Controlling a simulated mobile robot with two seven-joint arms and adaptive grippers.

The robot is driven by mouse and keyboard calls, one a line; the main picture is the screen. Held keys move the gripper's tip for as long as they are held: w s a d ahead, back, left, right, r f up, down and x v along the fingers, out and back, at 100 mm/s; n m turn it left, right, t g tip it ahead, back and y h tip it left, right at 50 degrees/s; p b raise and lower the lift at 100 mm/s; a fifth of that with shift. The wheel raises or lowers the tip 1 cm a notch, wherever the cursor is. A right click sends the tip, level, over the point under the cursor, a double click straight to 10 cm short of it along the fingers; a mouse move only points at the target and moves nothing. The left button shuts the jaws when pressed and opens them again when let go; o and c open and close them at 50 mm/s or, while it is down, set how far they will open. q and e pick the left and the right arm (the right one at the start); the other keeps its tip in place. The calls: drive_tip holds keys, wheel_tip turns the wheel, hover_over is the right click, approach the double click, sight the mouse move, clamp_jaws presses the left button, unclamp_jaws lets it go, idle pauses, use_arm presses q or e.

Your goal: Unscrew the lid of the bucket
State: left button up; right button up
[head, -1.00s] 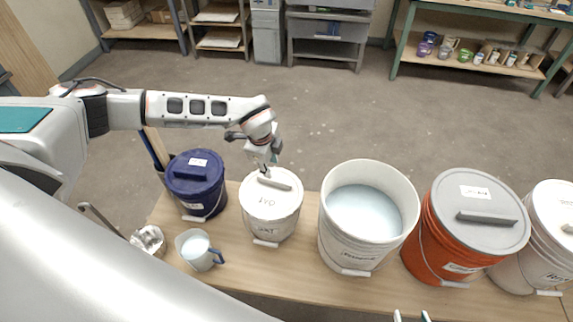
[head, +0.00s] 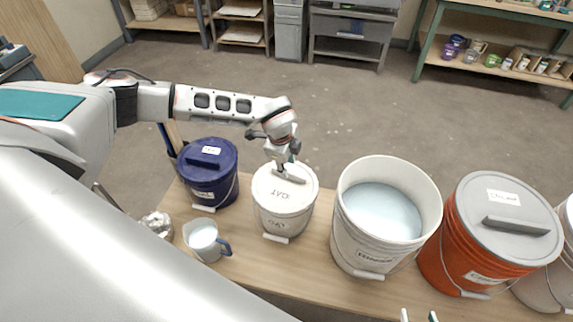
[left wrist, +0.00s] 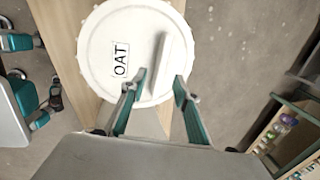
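The white bucket marked OAT (head: 284,215) stands on the table with its white lid (head: 270,190) on. The lid has a raised bar handle (head: 288,174). My left gripper (head: 283,168) is over the lid at the handle. In the left wrist view its two fingers (left wrist: 160,76) are apart, one on each side of the bar handle (left wrist: 163,62), with gaps visible. The OAT label (left wrist: 121,59) faces up on the lid. My right gripper (head: 419,316) shows only as two separated fingertips at the bottom edge of the head view.
A blue lidded bucket (head: 209,180) stands left of the OAT bucket. An open bucket of pale liquid (head: 380,212) and an orange bucket with a grey lid (head: 460,238) stand right. A jug (head: 203,241) and metal item (head: 158,224) sit on the table (head: 250,262) at front left.

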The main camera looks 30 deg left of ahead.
sight(288, 179)
use_arm(q)
drive_tip(key=shift+b+x, duration=0.6)
drive_tip(key=shift+x, duration=0.55)
drive_tip(key=shift+b+x, duration=0.8)
drive_tip(key=shift+x, duration=0.5)
drive_tip(key=shift+f, duration=0.25)
use_arm(e)
drive_tip(key=f, duration=0.2)
drive_tip(key=s+f, duration=0.1)
drive_tip(key=f, duration=0.1)
drive_tip(key=shift+s+d+f, duration=0.1)
drive_tip(key=shift+f, duration=0.1)
use_arm(q)
drive_tip(key=shift+s+f, duration=0.15)
clamp_jaws()
use_arm(e)
drive_tip(key=shift+f, duration=0.15)
